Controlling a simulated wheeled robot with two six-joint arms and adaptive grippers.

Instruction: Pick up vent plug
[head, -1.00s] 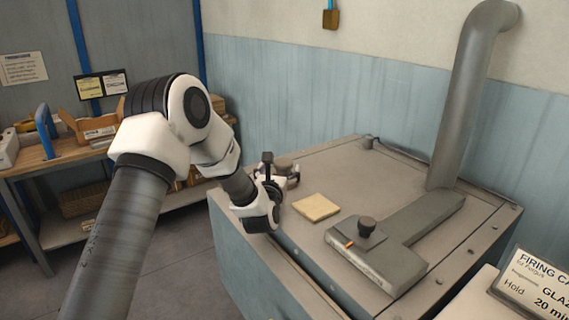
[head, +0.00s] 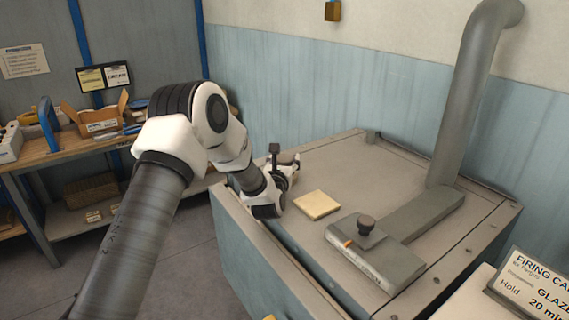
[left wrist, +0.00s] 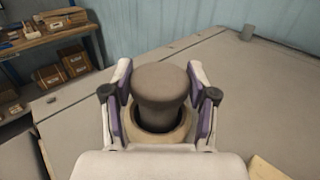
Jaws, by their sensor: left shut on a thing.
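The vent plug (left wrist: 160,84) is a grey-brown knob with a wide round top, seen in the left wrist view between my gripper's fingers. A paler round rim (left wrist: 178,133) with a dark inside shows just below it. I cannot tell whether the plug sits in that opening or is slightly above it. My left gripper (head: 290,168) is at the left part of the kiln top (head: 330,165). It also shows in the left wrist view (left wrist: 160,95), shut on the plug from both sides. In the head view the arm and gripper hide the plug.
A flat cream tile (head: 316,205) lies right of the gripper. A grey duct with a dark knob (head: 365,225) and a tall grey pipe (head: 462,110) stand further right. A sign (head: 530,290) is at the lower right. A shelf bench (head: 70,152) stands at the left.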

